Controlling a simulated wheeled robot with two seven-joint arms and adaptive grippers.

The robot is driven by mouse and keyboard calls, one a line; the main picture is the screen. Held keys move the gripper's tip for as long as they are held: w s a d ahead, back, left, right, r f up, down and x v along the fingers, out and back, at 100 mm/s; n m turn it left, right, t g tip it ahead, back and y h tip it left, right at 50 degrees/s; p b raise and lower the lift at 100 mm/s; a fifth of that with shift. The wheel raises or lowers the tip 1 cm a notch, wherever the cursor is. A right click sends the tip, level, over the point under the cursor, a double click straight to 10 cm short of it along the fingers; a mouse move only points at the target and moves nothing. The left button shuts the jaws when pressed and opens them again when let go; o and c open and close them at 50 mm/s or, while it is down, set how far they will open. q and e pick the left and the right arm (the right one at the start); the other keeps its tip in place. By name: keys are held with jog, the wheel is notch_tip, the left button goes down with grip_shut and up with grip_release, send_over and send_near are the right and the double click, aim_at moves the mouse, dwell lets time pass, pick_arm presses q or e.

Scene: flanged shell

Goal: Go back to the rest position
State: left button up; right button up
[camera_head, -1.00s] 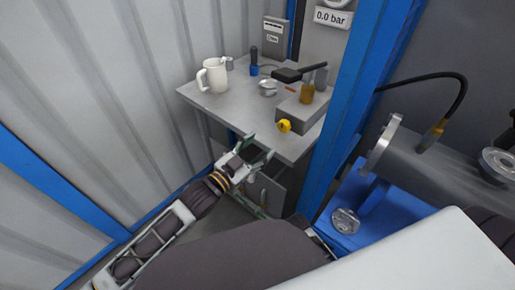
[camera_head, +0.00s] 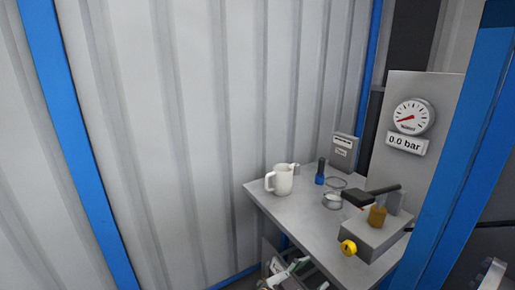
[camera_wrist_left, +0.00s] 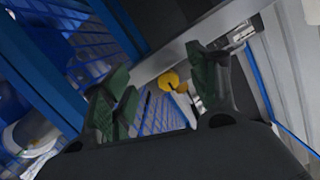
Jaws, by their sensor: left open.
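My left gripper (camera_head: 312,274) shows at the bottom edge of the head view, in front of the small grey table (camera_head: 285,215) and below its near edge. Most of my left arm is out of that view. In the left wrist view, the two green-padded fingers of the left gripper (camera_wrist_left: 160,64) stand apart with nothing held between them. A yellow round knob (camera_wrist_left: 169,79) shows beyond the gap between them. My right gripper is in neither current view.
On the table stand a white mug (camera_head: 281,180), a blue-and-black tool (camera_head: 320,172), a small metal cup (camera_head: 332,200) and a grey block with a yellow knob (camera_head: 348,247). A gauge (camera_head: 413,116) reads 0.0 bar. A blue post (camera_head: 455,170) rises at right.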

pick_arm(q)
jog(key=w+a+f+n+y, duration=0.2)
jog(key=w+a+y, duration=0.25)
jog(key=a, duration=0.35)
jog(key=w+a+f+n+y, duration=0.25)
jog(key=w+a+y, duration=0.2)
jog(key=a, duration=0.25)
jog(key=s+a+f+n+g+y, duration=0.1)
jog(key=a+f+n, duration=0.15)
jog(key=a, duration=0.25)
jog(key=s+a+f+n+y, duration=0.1)
jog(key=a+f+y, duration=0.1)
jog(key=a+f, duration=0.25)
jog(key=s+a+f+n+g, duration=0.3)
jog(key=s+a+f, duration=0.65)
jog(key=f, duration=0.25)
jog(key=s+f+g, duration=0.1)
jog(key=s+f, duration=0.4)
jog(key=s, duration=0.3)
jog(key=s+f+n+g+p, duration=0.1)
jog(key=s+f+g, duration=0.1)
jog(key=s+f, duration=0.3)
jog(key=s, duration=0.3)
jog(key=shift+s+d+p, duration=0.15)
jog(key=shift+d+p, duration=0.15)
jog(key=shift+d, duration=0.05)
pick_arm(e)
jog(key=shift+f, duration=0.25)
